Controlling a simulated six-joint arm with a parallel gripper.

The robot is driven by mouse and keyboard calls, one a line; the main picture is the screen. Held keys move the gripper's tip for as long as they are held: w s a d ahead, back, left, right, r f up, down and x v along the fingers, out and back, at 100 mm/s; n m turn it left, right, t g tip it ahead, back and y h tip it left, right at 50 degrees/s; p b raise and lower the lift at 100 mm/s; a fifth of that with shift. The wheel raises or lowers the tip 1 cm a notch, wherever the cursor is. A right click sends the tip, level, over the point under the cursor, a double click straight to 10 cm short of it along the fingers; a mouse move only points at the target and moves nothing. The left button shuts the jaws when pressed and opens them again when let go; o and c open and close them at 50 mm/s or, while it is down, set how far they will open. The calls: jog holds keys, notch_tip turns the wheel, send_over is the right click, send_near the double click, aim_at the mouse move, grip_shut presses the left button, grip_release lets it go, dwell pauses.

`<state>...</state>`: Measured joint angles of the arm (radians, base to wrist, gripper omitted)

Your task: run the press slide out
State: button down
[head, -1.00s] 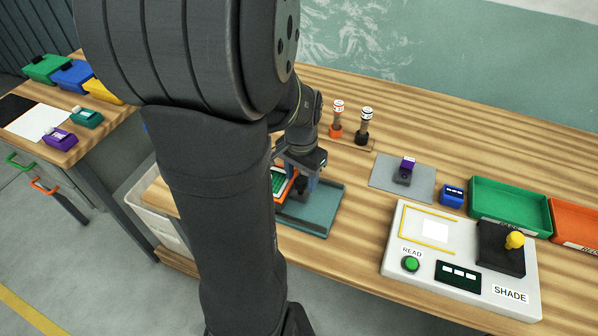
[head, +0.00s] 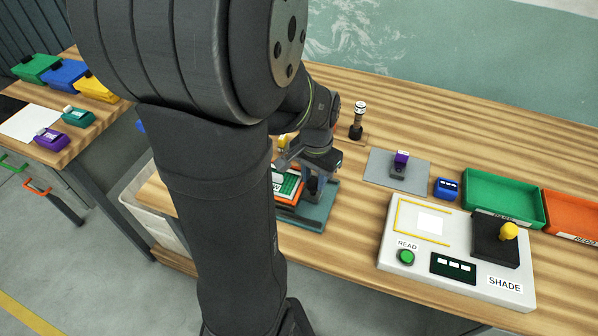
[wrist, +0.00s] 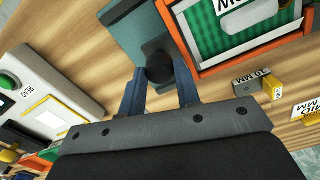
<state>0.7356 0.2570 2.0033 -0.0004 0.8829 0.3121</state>
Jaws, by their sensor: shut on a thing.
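The press has a teal base (head: 318,215) on the bench, partly hidden behind my arm in the head view. An orange-framed slide with a green panel (head: 288,186) lies over the base; its left part is hidden. In the wrist view the orange frame (wrist: 262,48) fills the upper right, beside the teal base (wrist: 135,18). My gripper (wrist: 160,90) has its two blue fingers around a black round knob (wrist: 160,68) and is shut on it. In the head view my gripper (head: 316,178) is low over the right part of the press. How the knob joins the slide is unclear.
A small block marked 10 MM (wrist: 256,80) is near the orange frame. Right of the press stand a grey pad (head: 381,178), a white SHADE reader (head: 400,275), a blue block (head: 446,189) and green (head: 504,187) and orange trays (head: 572,218). Bare bench lies between press and reader.

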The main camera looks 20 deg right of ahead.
jog(key=s+d, duration=0.5)
jog(key=shift+s+d, duration=0.2)
jog(key=shift+d, duration=0.05)
jog(key=c, duration=1.1)
grip_release()
jog(key=shift+d, duration=0.1)
jog(key=shift+o, duration=0.2)
jog(key=shift+r, duration=0.1)
notch_tip(320, 180, up, 17)
jog(key=shift+r, duration=0.2)
jog(key=shift+f, duration=0.15)
notch_tip(320, 180, down, 17)
jog(key=shift+f, duration=0.15)
